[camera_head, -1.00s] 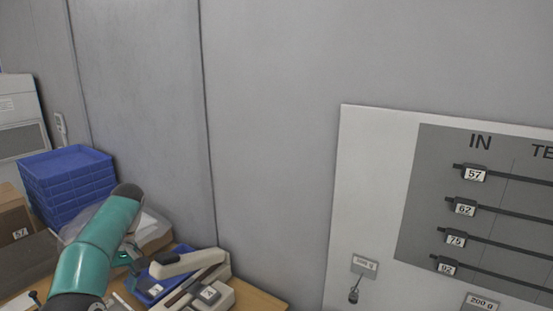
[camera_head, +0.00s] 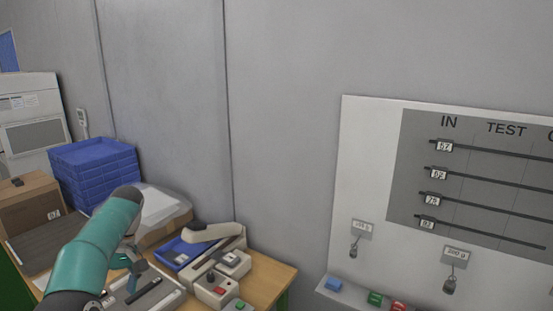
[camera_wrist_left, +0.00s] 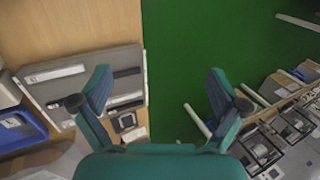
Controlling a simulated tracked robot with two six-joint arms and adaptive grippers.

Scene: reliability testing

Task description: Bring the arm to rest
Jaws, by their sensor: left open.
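My left arm, teal and dark grey, comes in from the lower left of the head view. Its gripper (camera_head: 128,262) is partly hidden there behind the arm and hangs over the wooden table (camera_head: 262,276). In the left wrist view the left gripper (camera_wrist_left: 160,88) shows two teal fingers spread wide apart with nothing between them. The fingers are above the table's edge, with a grey tray of tools (camera_wrist_left: 85,88) below the left finger and green floor (camera_wrist_left: 175,60) between and beyond them. My right gripper is in neither view.
Blue stacked crates (camera_head: 95,172), a cardboard box (camera_head: 28,205) and a blue bin (camera_head: 185,250) stand around the arm. A beige lever device (camera_head: 213,232) and a button box (camera_head: 215,288) are to its right. A wall board (camera_head: 375,180) with labelled sliders hangs at right.

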